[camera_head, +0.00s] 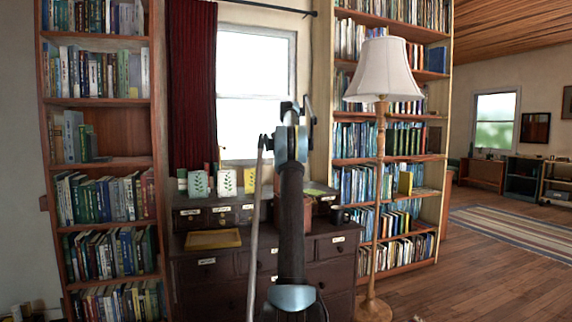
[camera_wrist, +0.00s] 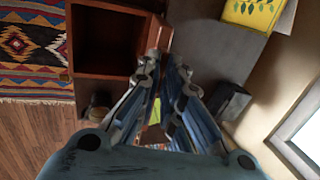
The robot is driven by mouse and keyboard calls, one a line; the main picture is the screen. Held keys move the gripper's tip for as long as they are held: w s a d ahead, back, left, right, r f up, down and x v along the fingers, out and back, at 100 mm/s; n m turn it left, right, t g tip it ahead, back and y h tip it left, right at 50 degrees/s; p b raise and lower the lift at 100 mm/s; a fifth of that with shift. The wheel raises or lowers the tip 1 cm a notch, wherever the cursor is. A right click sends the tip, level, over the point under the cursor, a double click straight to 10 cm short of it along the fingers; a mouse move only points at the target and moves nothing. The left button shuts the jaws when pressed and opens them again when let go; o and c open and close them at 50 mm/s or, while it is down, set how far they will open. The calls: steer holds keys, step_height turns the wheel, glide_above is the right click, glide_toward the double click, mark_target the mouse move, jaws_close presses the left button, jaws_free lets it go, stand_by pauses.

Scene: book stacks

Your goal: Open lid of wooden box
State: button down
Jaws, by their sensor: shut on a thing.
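The wooden box (camera_wrist: 108,42) is at the upper left of the wrist view, with its hollow red-brown inside showing. Its lid (camera_wrist: 158,36) stands up along the box's right side, seen nearly edge-on. My gripper (camera_wrist: 163,62) is shut on the lid's edge, with its fingertips at the near end of the lid. The fingers partly hide the contact. In the head view, part of the reddish box (camera_head: 319,206) shows on the dark dresser, just right of my arm.
The dresser (camera_head: 220,268) also bears a dark mug (camera_head: 338,215), a wooden tray (camera_head: 213,239) and upright leaf-print cards (camera_head: 227,182). A floor lamp (camera_head: 381,150) stands at the right. Bookcases flank the window (camera_head: 256,90). Open floor lies at the far right.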

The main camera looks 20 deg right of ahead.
steer(key=shift+w, duration=0.5)
steer(key=c, duration=1.8)
jaws_free()
steer(key=shift+o, duration=0.2)
steer(key=v, duration=0.7)
steer(key=shift+r, duration=0.15)
